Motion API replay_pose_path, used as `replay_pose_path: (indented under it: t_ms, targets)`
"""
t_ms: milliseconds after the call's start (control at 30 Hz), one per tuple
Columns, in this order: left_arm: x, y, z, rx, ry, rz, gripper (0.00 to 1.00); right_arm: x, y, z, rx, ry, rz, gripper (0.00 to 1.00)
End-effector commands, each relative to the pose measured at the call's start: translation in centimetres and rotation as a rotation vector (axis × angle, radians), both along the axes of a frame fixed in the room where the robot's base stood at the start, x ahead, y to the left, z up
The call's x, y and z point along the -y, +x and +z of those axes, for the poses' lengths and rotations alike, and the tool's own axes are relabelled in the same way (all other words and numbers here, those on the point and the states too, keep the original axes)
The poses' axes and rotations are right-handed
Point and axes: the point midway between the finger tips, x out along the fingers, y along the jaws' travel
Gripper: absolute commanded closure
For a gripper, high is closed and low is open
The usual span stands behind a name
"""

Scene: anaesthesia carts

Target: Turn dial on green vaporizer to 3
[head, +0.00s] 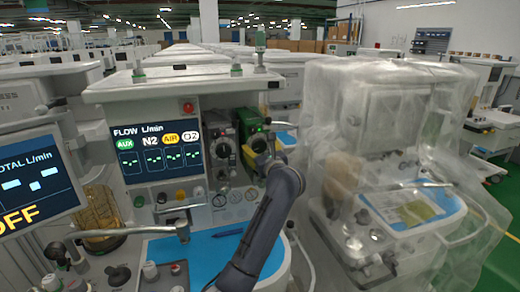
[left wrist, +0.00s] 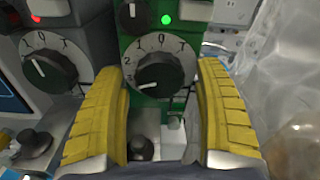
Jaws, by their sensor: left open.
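The green vaporizer (head: 249,128) stands at the right of the middle cart's front, and its green body (left wrist: 133,47) fills the centre of the left wrist view. Its dark round dial (left wrist: 162,72) sits on a white numbered ring. A pale mark on the dial's lower left appears to point near the 3. My left gripper (head: 257,158) is in front of the vaporizer. In the left wrist view its yellow-padded fingers (left wrist: 162,88) are open, one on each side of the dial. I cannot tell whether they touch it. My right gripper is not in view.
A grey vaporizer with a similar dial (left wrist: 49,70) stands close on the left. A plastic-covered cart (head: 385,150) stands at the right. A flow display (head: 157,148) is left of the vaporizers. A blue work surface (head: 205,254) lies below.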

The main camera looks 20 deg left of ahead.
Motion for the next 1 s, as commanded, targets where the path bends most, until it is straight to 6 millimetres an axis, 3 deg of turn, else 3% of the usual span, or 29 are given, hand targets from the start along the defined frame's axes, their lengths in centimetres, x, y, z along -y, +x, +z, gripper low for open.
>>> replay_pose_path:
  t_ms: [267,700,1000]
  targets:
    - [1.3,-1.7,-0.1,0.0,-0.001,-0.002,0.3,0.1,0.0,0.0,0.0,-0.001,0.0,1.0]
    - [5.2,-7.8,0.0,0.0,-0.004,0.0,0.3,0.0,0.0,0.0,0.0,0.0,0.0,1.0]
    - [6.5,-9.8,0.0,0.001,-0.001,0.0,0.3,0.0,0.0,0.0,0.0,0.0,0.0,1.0]
